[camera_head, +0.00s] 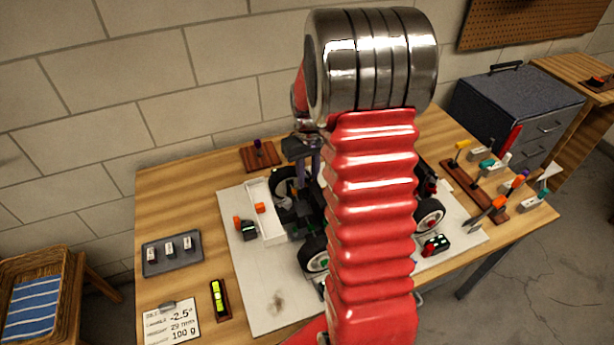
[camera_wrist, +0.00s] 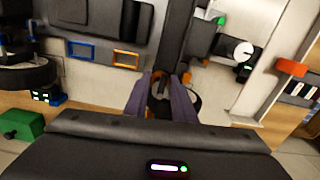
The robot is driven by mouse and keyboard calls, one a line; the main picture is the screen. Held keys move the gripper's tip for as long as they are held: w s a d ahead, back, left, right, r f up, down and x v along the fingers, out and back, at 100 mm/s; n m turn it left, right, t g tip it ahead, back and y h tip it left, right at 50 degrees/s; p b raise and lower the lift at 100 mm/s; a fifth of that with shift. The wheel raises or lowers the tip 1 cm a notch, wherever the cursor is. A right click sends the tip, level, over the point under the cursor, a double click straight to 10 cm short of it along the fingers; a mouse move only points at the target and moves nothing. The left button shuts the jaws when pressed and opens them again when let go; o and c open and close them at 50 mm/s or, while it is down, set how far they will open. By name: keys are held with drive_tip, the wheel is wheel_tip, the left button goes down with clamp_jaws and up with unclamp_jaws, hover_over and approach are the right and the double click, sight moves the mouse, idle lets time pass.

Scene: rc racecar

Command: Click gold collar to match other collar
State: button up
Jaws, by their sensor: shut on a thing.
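My gripper (camera_wrist: 161,80) shows in the wrist view as two purple-grey fingers close together. They are shut on a small part beside a long dark bar (camera_wrist: 177,40). The part is mostly hidden, and I cannot tell whether it is the gold collar. In the head view, my gripper (camera_head: 308,168) points down at the rear left of the RC car, whose wheel (camera_head: 313,254) shows beside my red arm. The arm hides the middle of the car. I cannot make out the gold collar or the other collar in either view.
The car stands on a pale mat (camera_head: 262,300) on a wooden table. A grey tray (camera_head: 172,255), a level (camera_head: 219,298) and a note card (camera_head: 172,322) lie at left. A tool rack (camera_head: 475,195) stands at right. A white tray (camera_head: 262,212) is beside the car.

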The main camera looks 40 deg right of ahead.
drive_tip(key=shift+a+m, duration=0.1)
drive_tip(key=shift+m, duration=2.6)
drive_tip(key=o, duration=1.1)
drive_tip(key=shift+c, duration=0.2)
drive_tip(key=shift+r, duration=0.15)
wheel_tip(320, 180, up, 14)
drive_tip(key=shift+f, duration=0.25)
